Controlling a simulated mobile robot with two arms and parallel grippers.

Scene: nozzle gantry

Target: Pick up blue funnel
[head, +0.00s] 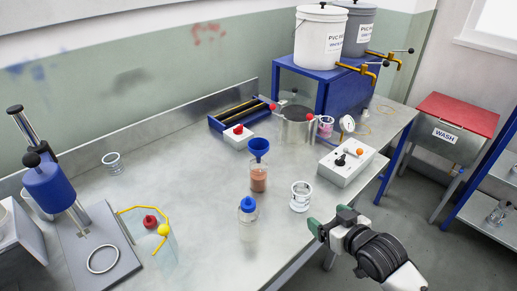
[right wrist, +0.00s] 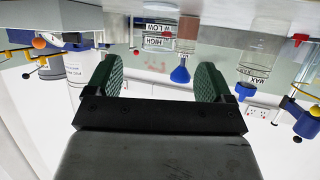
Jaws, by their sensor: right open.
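The blue funnel (head: 259,147) sits upright in the mouth of a clear bottle with brownish contents (head: 258,180), near the middle of the steel bench. In the right wrist view, which is upside down, the funnel (right wrist: 180,75) shows beyond the fingers, between them in the picture but apart from them. My right gripper (head: 331,221) is at the bench's front edge, to the right of and nearer than the funnel. Its green fingers are open and empty, also in the right wrist view (right wrist: 160,80). My left gripper is not in view.
A blue-capped bottle (head: 248,218) and a clear beaker (head: 300,197) stand in front of the funnel bottle. A white control box (head: 346,164) is to the right. A blue press (head: 52,186) is at left.

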